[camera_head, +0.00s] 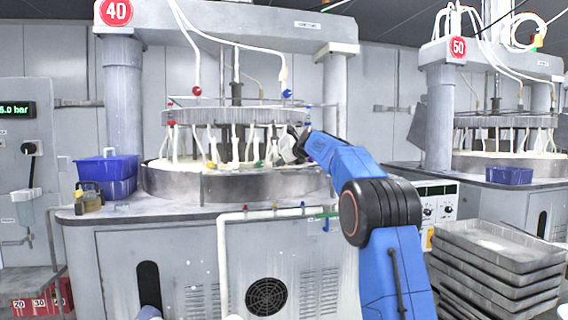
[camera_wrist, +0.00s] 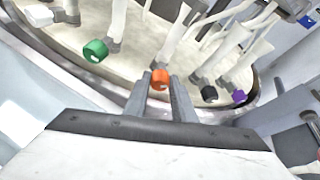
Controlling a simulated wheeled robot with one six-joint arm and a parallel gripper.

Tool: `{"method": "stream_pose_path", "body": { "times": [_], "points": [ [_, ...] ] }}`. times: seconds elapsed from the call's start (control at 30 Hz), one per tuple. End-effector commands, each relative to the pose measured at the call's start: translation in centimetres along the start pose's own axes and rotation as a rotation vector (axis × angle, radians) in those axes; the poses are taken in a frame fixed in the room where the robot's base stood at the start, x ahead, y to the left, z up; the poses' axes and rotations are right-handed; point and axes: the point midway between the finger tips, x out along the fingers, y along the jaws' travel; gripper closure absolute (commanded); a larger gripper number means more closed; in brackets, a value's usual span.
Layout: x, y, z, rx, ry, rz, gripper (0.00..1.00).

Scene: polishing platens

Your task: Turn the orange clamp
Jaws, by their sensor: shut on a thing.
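The orange clamp (camera_wrist: 159,80) is a small orange piece at the lower end of a white post. In the wrist view it sits between the tips of my gripper (camera_wrist: 158,90), whose two grey fingers are shut on it. In the head view my gripper (camera_head: 290,150) reaches in over the right front of the platen rim; the clamp cannot be made out there. A green clamp (camera_wrist: 95,51) is to the left in the wrist view. A black clamp (camera_wrist: 209,94) and a purple clamp (camera_wrist: 238,97) are to the right.
The steel rim (camera_head: 240,187) of the platen curves close below my gripper. White posts stand around the clamp. Blue bins (camera_head: 107,168) and a padlock-like brass object (camera_head: 88,197) are on the left ledge. Stacked grey trays (camera_head: 495,245) stand at the lower right.

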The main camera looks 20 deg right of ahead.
Motion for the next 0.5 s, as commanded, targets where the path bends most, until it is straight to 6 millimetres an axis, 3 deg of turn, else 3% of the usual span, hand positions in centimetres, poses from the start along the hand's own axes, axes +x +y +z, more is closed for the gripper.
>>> {"method": "stream_pose_path", "body": {
  "times": [0.03,0.07,0.13,0.5],
  "points": [
    [0.02,0.01,-0.06,0.0,0.001,0.001,0.99],
    [0.02,0.01,-0.06,0.0,0.001,0.001,0.72],
    [0.02,0.01,-0.05,0.001,0.001,0.001,0.58],
    [-0.31,-0.01,-0.01,0.001,0.0,0.0,0.58]
  ]
}}
